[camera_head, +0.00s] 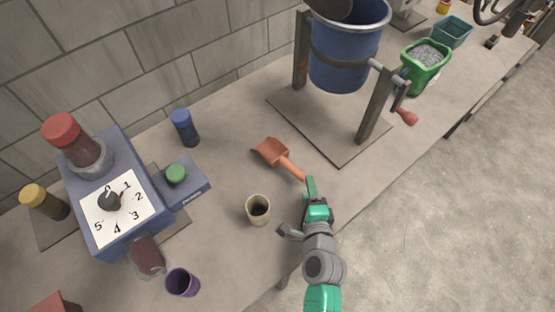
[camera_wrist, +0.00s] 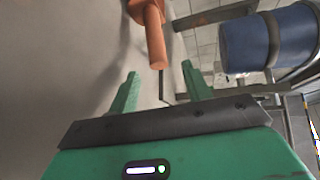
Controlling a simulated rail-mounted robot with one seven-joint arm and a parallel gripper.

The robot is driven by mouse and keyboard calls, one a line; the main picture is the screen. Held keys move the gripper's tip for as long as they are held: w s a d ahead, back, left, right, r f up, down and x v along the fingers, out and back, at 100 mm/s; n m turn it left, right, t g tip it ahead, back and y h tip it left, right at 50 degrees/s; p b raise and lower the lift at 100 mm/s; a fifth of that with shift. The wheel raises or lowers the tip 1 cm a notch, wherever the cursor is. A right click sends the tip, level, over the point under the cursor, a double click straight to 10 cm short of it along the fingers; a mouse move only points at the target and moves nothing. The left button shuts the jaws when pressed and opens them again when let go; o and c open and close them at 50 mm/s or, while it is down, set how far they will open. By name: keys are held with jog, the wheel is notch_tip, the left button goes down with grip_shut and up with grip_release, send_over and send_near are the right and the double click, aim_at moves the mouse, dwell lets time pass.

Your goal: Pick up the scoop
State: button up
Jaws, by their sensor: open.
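The scoop (camera_head: 272,151) is orange-brown and lies on the bench, left of the blue drum's base plate. Its handle points toward my gripper. In the wrist view the scoop handle (camera_wrist: 155,40) hangs down from the top edge, its end just ahead of the gap between the fingers. My gripper (camera_wrist: 160,88) has its two green fingers spread apart with nothing between them. In the head view my gripper (camera_head: 308,186) is at the handle's end, and its fingers partly overlap there. I cannot tell whether a finger touches the handle.
A beige cup (camera_head: 258,209) stands left of my gripper. The blue drum (camera_head: 345,55) on its metal stand, with a red crank handle (camera_head: 406,116), is at the right. A dial machine (camera_head: 112,195), a purple cup (camera_head: 182,282) and a blue bottle (camera_head: 184,126) are at the left.

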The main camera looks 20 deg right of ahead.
aim_at(304, 182)
jog(key=x, duration=0.4)
jog(key=b+x, duration=0.1)
jog(key=shift+w+a+f, duration=0.15)
jog(key=shift+w+a, duration=0.05)
jog(key=shift+w, duration=0.25)
grip_shut()
notch_tip(304, 182, up, 10)
jog(key=p, duration=0.5)
